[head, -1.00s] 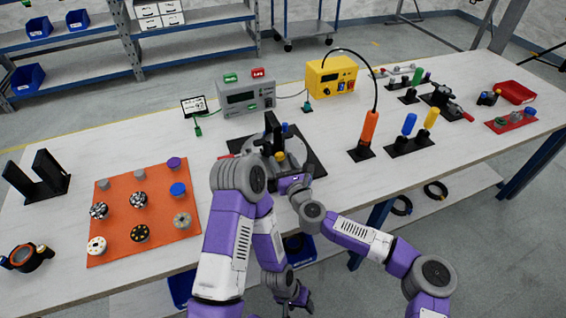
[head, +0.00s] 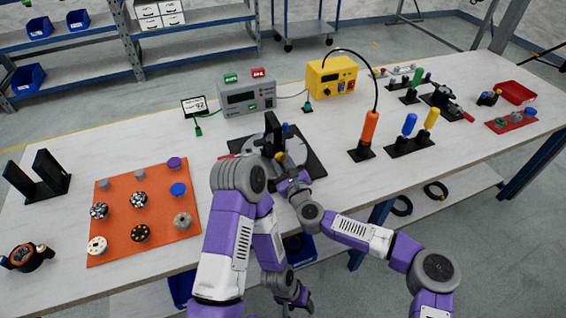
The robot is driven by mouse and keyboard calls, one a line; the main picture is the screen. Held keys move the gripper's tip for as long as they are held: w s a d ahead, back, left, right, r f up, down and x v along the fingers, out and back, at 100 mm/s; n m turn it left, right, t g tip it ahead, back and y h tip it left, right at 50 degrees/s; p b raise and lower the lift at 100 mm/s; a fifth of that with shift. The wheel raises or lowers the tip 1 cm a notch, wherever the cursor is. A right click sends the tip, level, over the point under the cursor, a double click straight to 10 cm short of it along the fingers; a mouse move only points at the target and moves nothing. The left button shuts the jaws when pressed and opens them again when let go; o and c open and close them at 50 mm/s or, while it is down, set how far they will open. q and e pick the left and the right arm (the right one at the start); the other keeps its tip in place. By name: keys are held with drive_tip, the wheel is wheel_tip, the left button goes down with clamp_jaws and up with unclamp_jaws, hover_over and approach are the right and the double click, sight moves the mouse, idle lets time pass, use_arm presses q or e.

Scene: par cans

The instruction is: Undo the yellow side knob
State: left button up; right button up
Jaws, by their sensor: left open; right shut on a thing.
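A dark fixture stands on a black base plate (head: 313,160) at the middle of the table, with a black upright (head: 271,128) and a small blue part (head: 285,128). The yellow side knob (head: 279,156) shows as a small patch at the fixture's near side. My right gripper (head: 282,167) reaches it from the front and is shut on it; the fingers and most of the knob are hard to make out. My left gripper (head: 301,300) hangs low in front of the table edge, open and empty, away from the fixture. My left arm hides the fixture's near left part.
An orange mat (head: 158,215) with several knobs lies left. A grey meter (head: 246,98), small display (head: 195,106) and yellow power unit (head: 331,76) stand behind. An orange-handled tool (head: 370,128) and blue and yellow handles stand right. Bare table lies between mat and fixture.

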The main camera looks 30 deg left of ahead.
drive_tip(key=o, duration=1.1)
drive_tip(key=shift+c, duration=0.2)
drive_tip(key=shift+p+v, duration=0.9)
drive_tip(key=shift+v, duration=2.9)
